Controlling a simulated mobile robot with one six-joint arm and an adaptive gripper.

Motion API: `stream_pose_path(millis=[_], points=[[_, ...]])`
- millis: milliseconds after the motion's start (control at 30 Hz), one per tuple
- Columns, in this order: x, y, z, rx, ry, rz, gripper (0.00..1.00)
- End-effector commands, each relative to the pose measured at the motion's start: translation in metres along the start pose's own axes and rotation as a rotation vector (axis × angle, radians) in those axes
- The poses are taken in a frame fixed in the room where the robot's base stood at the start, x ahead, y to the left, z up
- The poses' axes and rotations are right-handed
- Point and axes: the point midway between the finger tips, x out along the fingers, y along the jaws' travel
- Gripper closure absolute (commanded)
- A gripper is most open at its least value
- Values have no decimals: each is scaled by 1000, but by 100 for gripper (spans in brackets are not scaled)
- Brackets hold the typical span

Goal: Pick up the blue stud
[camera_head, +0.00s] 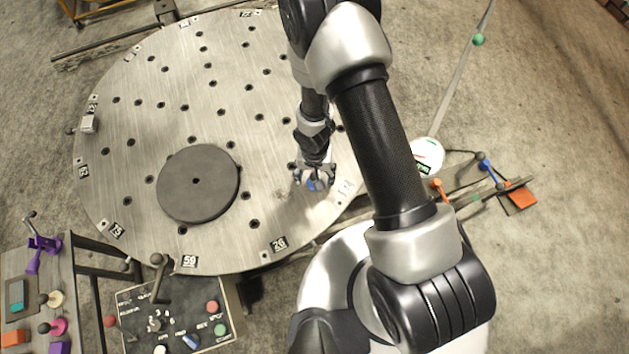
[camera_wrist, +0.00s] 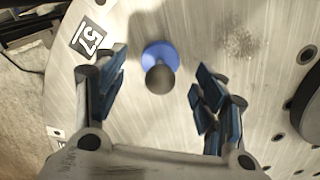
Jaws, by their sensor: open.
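The blue stud (camera_wrist: 153,52) stands on the round metal table in the wrist view. It has a round blue base and a dark ball-shaped knob on top. My gripper (camera_wrist: 160,80) is open, with one blue-padded finger on each side of the stud and a gap on both sides. In the head view my gripper (camera_head: 314,172) points down over the table's right part, and a bit of blue shows at its fingertips. The gripper hides most of the stud there.
The perforated round table (camera_head: 285,215) has number plates along its rim. A dark disc (camera_head: 197,183) lies left of my gripper, with a small pale block (camera_head: 89,124) at the left rim. A control panel (camera_head: 180,315) stands at the lower left. The surface around the stud is clear.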

Motion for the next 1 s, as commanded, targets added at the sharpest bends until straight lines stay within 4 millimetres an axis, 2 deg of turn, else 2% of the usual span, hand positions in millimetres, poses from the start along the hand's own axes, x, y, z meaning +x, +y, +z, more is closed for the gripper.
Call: stream_pose_path(millis=[33, 200, 500, 1000], points=[[14, 0, -1, -1, -1, 0, 36], [33, 0, -1, -1, 0, 0, 36], [34, 0, -2, 0, 0, 0, 36], [34, 0, -1, 0, 0, 0, 68]])
